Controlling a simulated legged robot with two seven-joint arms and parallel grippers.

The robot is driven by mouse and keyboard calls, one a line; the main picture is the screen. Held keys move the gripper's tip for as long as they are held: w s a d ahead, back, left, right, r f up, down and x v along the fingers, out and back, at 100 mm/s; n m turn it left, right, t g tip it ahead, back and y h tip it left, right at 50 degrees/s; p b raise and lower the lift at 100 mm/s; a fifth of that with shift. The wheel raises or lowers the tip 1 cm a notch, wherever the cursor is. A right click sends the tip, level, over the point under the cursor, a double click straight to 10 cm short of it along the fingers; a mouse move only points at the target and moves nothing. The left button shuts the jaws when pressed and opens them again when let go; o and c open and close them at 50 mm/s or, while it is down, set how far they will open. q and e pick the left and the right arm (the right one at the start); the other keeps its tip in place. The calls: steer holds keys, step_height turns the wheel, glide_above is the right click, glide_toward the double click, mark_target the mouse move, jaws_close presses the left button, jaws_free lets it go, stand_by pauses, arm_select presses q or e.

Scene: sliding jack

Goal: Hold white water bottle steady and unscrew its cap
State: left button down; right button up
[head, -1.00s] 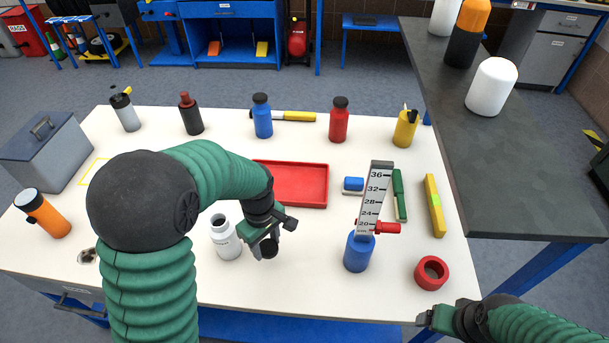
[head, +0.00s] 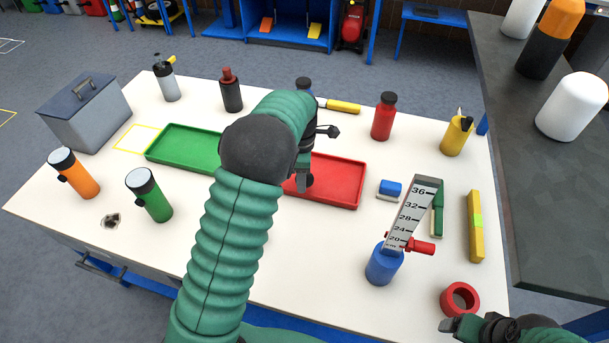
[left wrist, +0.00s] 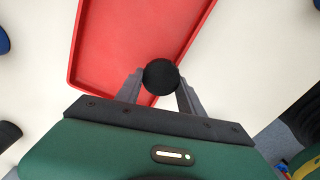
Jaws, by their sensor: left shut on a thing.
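My left gripper (head: 304,172) is over the near-left part of the red tray (head: 345,193). It is shut on a small round black cap (head: 306,181). In the left wrist view the cap (left wrist: 161,75) sits between the two grey fingertips, overlapping the edge of the red tray (left wrist: 120,45). The white water bottle does not show in either current view; my left arm covers the part of the table where it stood. My right gripper (head: 458,326) is at the table's front right edge, away from the bottles; its jaws are too unclear to read.
A green tray (head: 185,150) lies left of the red one. Orange (head: 74,173) and green (head: 149,194) flashlights stand at left. Several bottles line the back.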

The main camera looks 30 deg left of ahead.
arm_select(q)
steer(key=w, duration=0.1)
steer(key=w+a, duration=0.1)
steer(key=shift+w+f, duration=0.15)
steer(key=shift+w, duration=0.2)
arm_select(e)
steer(key=shift+r, duration=0.1)
arm_select(q)
steer(key=shift+w+a+f, duration=0.15)
steer(key=shift+w+f, duration=0.05)
steer(key=shift+f, duration=0.05)
step_height(320, 180, down, 3)
arm_select(e)
steer(key=shift+f, duration=0.25)
arm_select(q)
steer(key=c, duration=1)
jaws_free()
